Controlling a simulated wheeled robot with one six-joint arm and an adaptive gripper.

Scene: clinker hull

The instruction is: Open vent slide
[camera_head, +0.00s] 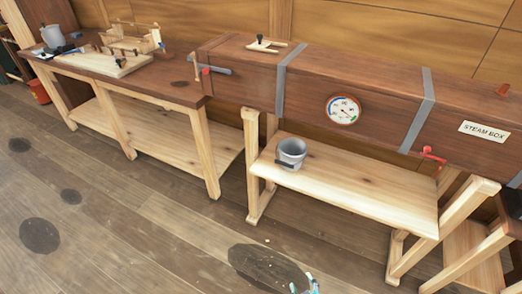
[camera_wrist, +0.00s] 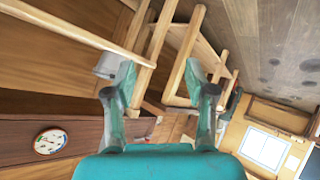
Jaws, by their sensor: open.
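The steam box (camera_head: 385,97) is a long dark wooden box with grey metal bands; its side also shows in the wrist view (camera_wrist: 40,115). On its top, near the left end, a small pale wooden piece with a dark knob (camera_head: 262,43) sits by pale strips; it looks like the vent slide. How far it stands open cannot be told. My gripper (camera_wrist: 159,72) is open and empty, its two teal fingers wide apart. The vent slide does not show in the wrist view. A bit of teal at the bottom of the head view may be my gripper, far below the box.
A round gauge (camera_head: 343,110) and a red-handled valve (camera_head: 432,155) are on the box front. A grey bucket (camera_head: 291,153) stands on the pale bench (camera_head: 350,188) below. A workbench (camera_head: 150,78) with tools adjoins at left. The floor in front is clear.

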